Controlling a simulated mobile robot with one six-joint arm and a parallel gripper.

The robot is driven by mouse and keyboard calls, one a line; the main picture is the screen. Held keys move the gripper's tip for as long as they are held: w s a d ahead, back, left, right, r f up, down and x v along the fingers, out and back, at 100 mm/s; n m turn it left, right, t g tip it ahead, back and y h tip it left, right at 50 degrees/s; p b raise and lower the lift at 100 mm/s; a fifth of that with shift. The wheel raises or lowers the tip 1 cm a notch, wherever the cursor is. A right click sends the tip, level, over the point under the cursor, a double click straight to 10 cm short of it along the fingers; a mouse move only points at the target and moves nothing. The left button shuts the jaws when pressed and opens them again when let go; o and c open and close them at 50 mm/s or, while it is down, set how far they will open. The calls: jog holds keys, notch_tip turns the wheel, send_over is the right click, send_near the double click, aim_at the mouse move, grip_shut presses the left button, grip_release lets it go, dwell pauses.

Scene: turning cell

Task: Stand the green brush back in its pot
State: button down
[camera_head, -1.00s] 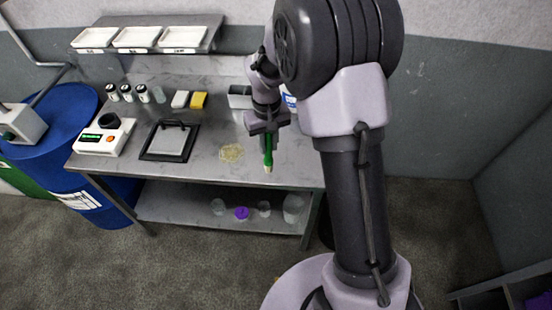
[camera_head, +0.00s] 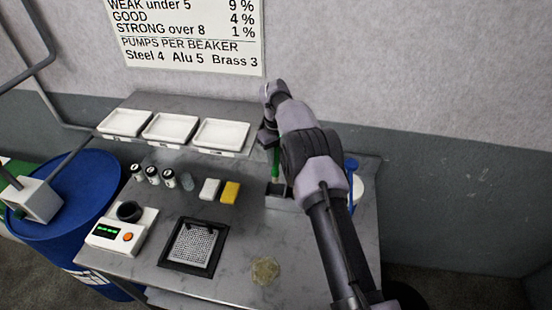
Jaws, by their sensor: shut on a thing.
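The green brush (camera_head: 276,162) hangs upright below my gripper (camera_head: 270,138), which is shut on its upper part. My arm hides part of the gripper. The grey pot (camera_head: 280,201) stands near the back of the bench, with its dark opening facing up. The brush's lower end lines up with the pot's opening. I cannot tell whether the tip is inside the pot or just above it.
White trays (camera_head: 171,128) sit on a raised shelf left of the gripper. White and yellow blocks (camera_head: 230,192) lie left of the pot, near several small jars (camera_head: 153,174). A black-framed mesh plate (camera_head: 193,246) and a yellowish patch (camera_head: 265,270) are in front.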

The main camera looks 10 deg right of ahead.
aim_at(276, 183)
jog(key=shift+w, duration=0.1)
jog(key=shift+s+f+b, duration=0.35)
jog(key=shift+s+b, duration=0.05)
jog(key=shift+b, duration=0.15)
notch_tip(276, 183, down, 11)
jog(key=b, duration=0.7)
jog(key=shift+r, duration=0.2)
jog(key=c, duration=1.2)
grip_release()
jog(key=shift+o, duration=0.2)
